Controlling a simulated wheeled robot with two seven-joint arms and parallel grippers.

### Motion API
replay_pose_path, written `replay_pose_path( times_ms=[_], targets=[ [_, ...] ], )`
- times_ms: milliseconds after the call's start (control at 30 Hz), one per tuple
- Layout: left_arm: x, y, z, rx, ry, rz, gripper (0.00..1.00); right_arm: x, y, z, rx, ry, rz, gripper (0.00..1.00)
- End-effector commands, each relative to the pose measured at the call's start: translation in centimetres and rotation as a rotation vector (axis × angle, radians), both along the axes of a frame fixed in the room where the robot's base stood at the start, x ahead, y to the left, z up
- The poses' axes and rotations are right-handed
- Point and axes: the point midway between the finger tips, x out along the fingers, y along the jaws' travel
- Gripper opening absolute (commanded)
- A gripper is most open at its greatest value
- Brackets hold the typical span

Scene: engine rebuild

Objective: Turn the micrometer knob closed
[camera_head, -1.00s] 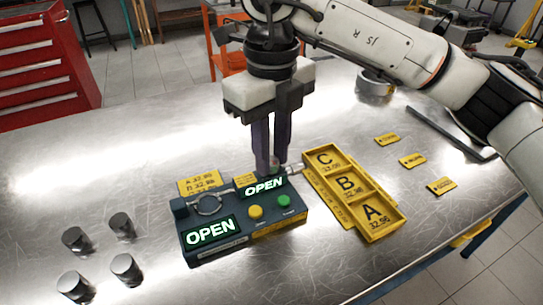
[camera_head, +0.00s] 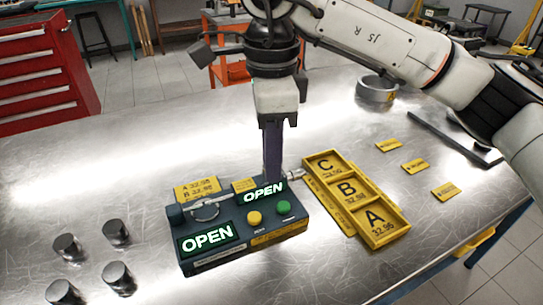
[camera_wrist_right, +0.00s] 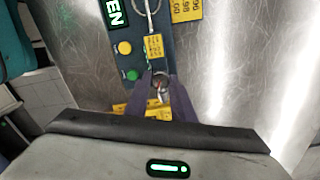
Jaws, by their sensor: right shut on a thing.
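The micrometer sits in a dark gauge box (camera_head: 240,238) with yellow and green buttons; both lit displays read OPEN. Its frame ring (camera_head: 206,210) is at the box's left end. Its silver knob (camera_head: 293,173) is at the right end, partly hidden behind my fingers. My right gripper (camera_head: 272,178) points down at this end, its fingers lined up one behind the other. In the right wrist view the knob (camera_wrist_right: 160,84) lies between the two dark purple fingertips (camera_wrist_right: 161,79), and the right gripper is shut on it. My left gripper is in neither view.
A yellow tray (camera_head: 312,188) with sections A, B and C stands close to the right of the box. Several metal cylinders (camera_head: 117,232) stand at the left. Yellow tags (camera_head: 415,166), a metal ring (camera_head: 376,90) and a dark bar (camera_head: 445,135) lie at the right.

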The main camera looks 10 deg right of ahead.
Motion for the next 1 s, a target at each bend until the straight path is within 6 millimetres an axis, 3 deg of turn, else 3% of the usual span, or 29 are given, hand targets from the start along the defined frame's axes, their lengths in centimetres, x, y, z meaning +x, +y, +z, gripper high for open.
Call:
replay_pose_path(
  times_ms=[500, 1000],
  targets=[
    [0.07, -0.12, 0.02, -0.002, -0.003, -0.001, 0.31, 0.11, 0.02, 0.12, 0.002, -0.002, 0.386, 0.0],
    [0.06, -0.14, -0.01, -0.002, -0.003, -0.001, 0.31, 0.13, 0.02, 0.14, 0.002, -0.003, 0.49, 0.0]
  ],
)
